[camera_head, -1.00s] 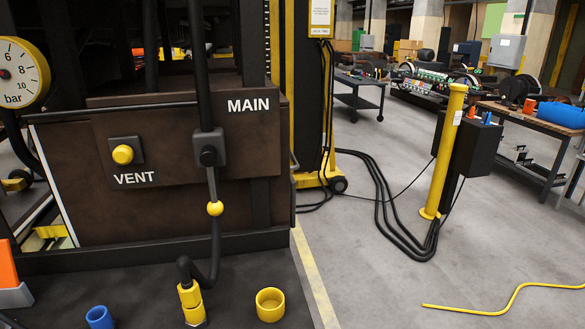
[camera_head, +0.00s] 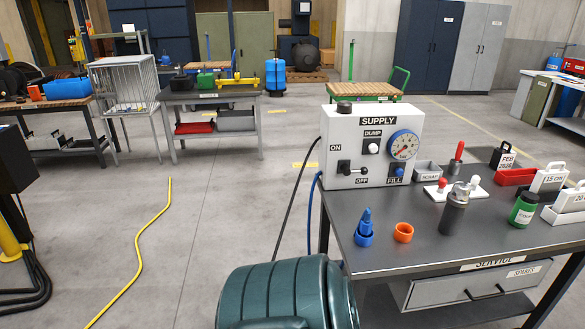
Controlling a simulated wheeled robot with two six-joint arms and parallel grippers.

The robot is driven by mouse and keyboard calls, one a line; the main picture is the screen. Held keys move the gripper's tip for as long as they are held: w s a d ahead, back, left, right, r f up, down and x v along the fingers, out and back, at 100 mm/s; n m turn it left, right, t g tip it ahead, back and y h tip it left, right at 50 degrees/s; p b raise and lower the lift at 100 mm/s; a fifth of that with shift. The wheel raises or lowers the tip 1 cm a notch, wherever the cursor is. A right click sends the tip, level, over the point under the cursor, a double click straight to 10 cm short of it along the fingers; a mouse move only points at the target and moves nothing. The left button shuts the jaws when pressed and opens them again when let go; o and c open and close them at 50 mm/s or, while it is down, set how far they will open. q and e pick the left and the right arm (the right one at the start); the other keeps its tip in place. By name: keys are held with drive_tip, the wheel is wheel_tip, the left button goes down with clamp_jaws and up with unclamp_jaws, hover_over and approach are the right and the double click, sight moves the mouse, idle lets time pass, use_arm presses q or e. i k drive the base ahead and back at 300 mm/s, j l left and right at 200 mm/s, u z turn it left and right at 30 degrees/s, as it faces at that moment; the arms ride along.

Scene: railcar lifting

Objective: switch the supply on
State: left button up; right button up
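The white supply box (camera_head: 372,146) stands at the left end of the dark service table (camera_head: 470,245). Its front is lettered SUPPLY. A black lever switch (camera_head: 351,169) sits at its lower left, with ON lettered above left and OFF below right. I cannot tell for certain which position the lever is in. A round gauge (camera_head: 403,145) with a blue rim is at the right, a DUMP button (camera_head: 373,148) is in the middle, and a blue FILL knob (camera_head: 399,171) is at lower right. Neither of my grippers is in view.
A dark green ribbed container (camera_head: 285,292) stands in front of the table's left end. A blue-and-orange pair, a blue fitting (camera_head: 365,228) and an orange ring (camera_head: 403,232), and a grey bottle (camera_head: 454,210) stand before the box. A yellow hose (camera_head: 140,240) lies on open floor at left.

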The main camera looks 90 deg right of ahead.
sight(357, 171)
drive_tip(key=z, duration=3.25)
